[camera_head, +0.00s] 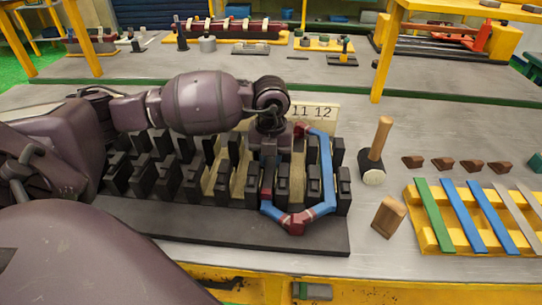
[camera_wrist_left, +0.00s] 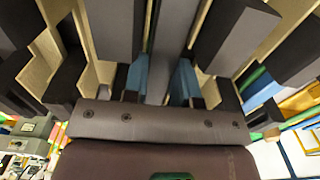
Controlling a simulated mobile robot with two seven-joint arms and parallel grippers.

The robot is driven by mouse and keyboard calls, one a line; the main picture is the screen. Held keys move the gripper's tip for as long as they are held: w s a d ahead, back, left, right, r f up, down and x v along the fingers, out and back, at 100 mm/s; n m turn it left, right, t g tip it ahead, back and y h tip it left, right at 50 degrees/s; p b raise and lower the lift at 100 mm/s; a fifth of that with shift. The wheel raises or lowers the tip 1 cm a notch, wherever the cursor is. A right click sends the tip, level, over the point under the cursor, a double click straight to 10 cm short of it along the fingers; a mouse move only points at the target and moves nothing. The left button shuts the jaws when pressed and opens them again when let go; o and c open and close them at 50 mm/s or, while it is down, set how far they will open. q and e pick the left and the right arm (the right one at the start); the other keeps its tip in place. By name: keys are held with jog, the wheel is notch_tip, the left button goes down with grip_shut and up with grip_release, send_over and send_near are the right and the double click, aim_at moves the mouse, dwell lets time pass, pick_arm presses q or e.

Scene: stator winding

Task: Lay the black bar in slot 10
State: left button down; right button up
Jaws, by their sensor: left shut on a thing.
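The dark slotted stator block (camera_head: 250,235) has rows of black teeth and stands in the middle of the bench. My left gripper (camera_head: 268,165) points down among the teeth, just left of the "11" label. In the left wrist view, the left gripper's blue finger pads (camera_wrist_left: 160,80) sit low between grey teeth. A blue coil with red corners (camera_head: 326,172) lies around the right-hand teeth. The label of slot 10 is hidden behind my arm. My right gripper is not in view.
A mallet (camera_head: 377,150) and a wooden block (camera_head: 389,216) stand right of the stator. A yellow rack (camera_head: 427,238) holds green, blue and grey strips. Several brown wedges (camera_head: 443,163) lie behind it. Pale liners (camera_head: 222,180) show in slots left of the gripper.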

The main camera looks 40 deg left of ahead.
pick_arm(q)
jog(key=c, duration=1)
grip_release()
jog(key=shift+o, duration=0.9)
jog(key=shift+r+p, duration=0.5)
jog(key=shift+r, duration=0.3)
